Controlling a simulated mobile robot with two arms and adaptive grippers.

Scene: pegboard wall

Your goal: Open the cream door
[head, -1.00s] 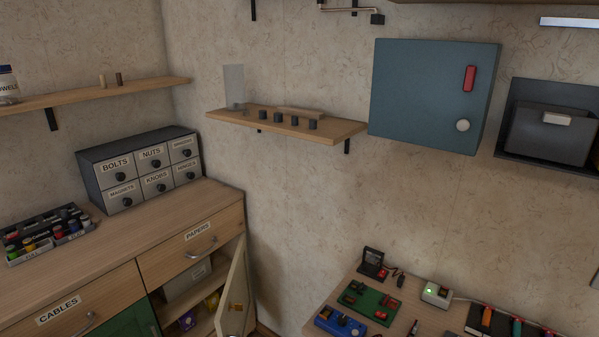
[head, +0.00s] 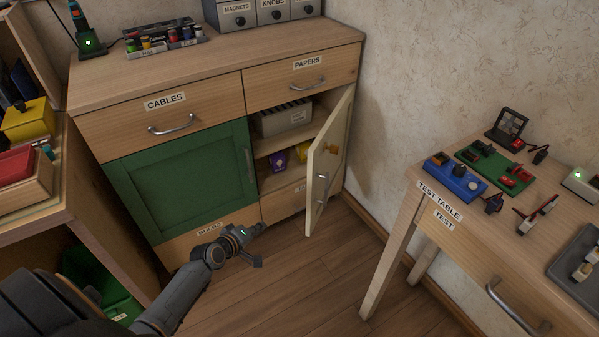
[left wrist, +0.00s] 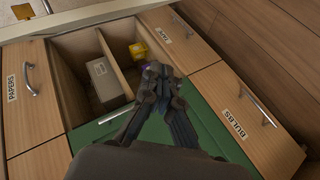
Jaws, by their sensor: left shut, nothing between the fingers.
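The cream door (head: 328,160) is on the right side of the wooden cabinet below the PAPERS drawer. It stands swung well open, out from the cabinet toward the right wall, with a metal handle (head: 322,188) on its face. The shelves behind it are exposed. My left gripper (head: 257,229) is in front of the cabinet's lower drawers, left of the door and apart from it. In the left wrist view the fingers (left wrist: 155,72) are together and empty, in front of the open compartment. My right gripper is not in view.
The closed green door (head: 185,180) is left of the open compartment, which holds a grey box (head: 287,118) and small purple and yellow items. The test table (head: 440,205) stands at the right. Wooden floor (head: 310,285) lies clear between them.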

